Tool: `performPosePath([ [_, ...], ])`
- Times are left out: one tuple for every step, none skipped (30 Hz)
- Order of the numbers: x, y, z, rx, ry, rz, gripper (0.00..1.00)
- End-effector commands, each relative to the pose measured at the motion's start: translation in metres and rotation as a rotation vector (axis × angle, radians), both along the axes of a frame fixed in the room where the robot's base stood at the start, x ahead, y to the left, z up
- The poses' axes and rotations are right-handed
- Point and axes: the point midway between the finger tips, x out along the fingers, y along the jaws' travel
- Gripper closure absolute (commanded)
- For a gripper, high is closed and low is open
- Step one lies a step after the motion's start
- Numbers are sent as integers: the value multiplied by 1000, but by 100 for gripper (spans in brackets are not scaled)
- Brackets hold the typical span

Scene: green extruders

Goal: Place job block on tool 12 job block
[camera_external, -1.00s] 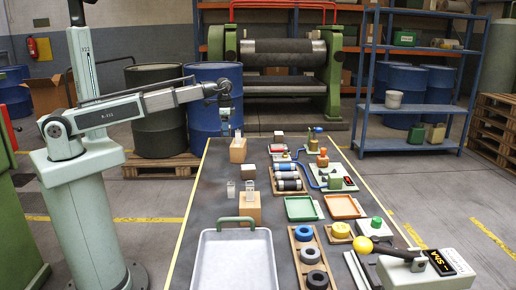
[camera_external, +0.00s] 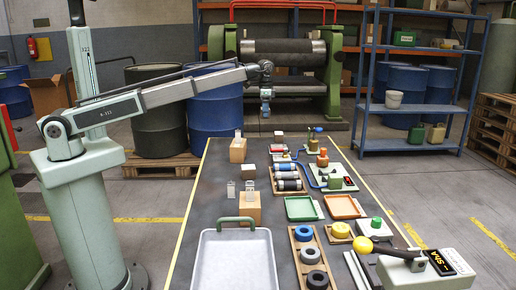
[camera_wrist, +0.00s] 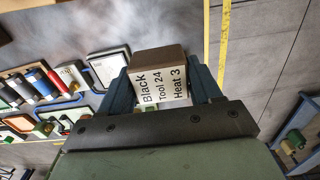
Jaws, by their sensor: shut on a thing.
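My gripper (camera_wrist: 161,82) is shut on a brown-topped job block (camera_wrist: 158,58) in the wrist view. The block's white label reads "Black Tool 24 Heat 3", and a blue finger lies on each side. In the external view my gripper (camera_external: 265,108) is raised above the far end of the dark table; the held block is too small to make out there.
Brown blocks (camera_external: 238,155) stand along the table's left side. A rack of dark rollers (camera_external: 288,180), green tray (camera_external: 300,208) and orange tray (camera_external: 344,207) lie to the right. A grey tray (camera_external: 233,271) is at the front. A large green roller machine (camera_external: 283,62) stands behind.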

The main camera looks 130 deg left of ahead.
Motion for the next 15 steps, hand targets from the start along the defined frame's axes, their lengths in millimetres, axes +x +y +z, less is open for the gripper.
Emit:
performPosePath([
  [11,21,5,0,0,1,68],
  [15,28,6,0,0,2,68],
  [19,36,8,0,0,3,68],
  [22,42,9,0,0,3,68],
  [25,46,10,1,-1,4,68],
  [28,52,11,1,-1,5,68],
  [30,55,12,1,-1,6,68],
  [31,58,12,1,-1,6,68],
  [33,62,13,1,-1,7,68],
  [34,63,13,2,-1,8,68],
  [34,64,14,2,-1,8,68],
  [35,65,14,2,-1,9,68],
  [35,66,13,2,-1,10,68],
  [36,67,12,2,-1,10,68],
  [36,67,10,2,-1,11,68],
])
